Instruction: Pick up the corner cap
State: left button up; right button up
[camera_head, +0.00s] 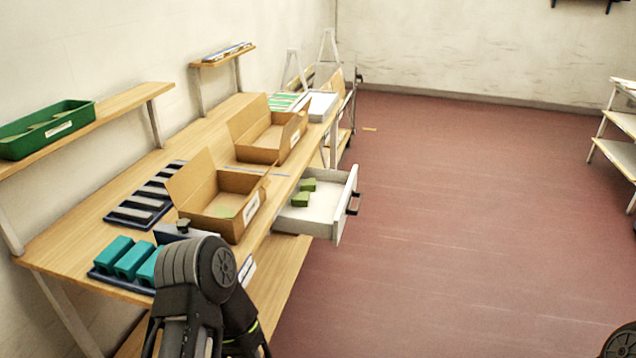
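No part here is clearly recognisable as the corner cap. Two small green blocks, one at the back (308,185) and one nearer (300,199), lie in an open white drawer (325,219) under the bench edge; I cannot tell whether either is a corner cap. A small dark piece (183,225) shows just behind my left arm, partly hidden by it. My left arm rises from the bottom of the view in front of the bench, but its gripper does not show. At the bottom right corner only a dark rounded part shows; my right gripper is not visible.
The wooden bench (85,237) holds two open cardboard boxes, a nearer one (223,207) and a farther one (266,145), teal blocks (131,259) and dark strips (145,203). A green bin (45,130) stands on a shelf. The red floor right of the drawer is clear.

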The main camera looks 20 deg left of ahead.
aim_at(309, 185)
jog(key=i+z, duration=0.2)
jog(key=i, duration=2)
jog(key=i+u, duration=0.25)
jog(key=i, duration=0.15)
jog(key=i+l+u, duration=0.2)
jog(key=i, duration=0.25)
jog(key=i+l+u, duration=0.25)
jog(key=i, duration=0.15)
jog(key=i+l+u, duration=0.25)
jog(key=i, duration=0.15)
jog(key=i+l+u, duration=0.25)
jog(key=u, duration=0.15)
jog(key=i+l+u, duration=0.45)
jog(key=l+u, duration=0.3)
jog(key=i+l+u, duration=0.1)
jog(key=l+u, duration=0.3)
jog(key=i+l+u, duration=0.1)
jog(key=l+u, duration=0.65)
jog(key=i+j, duration=0.35)
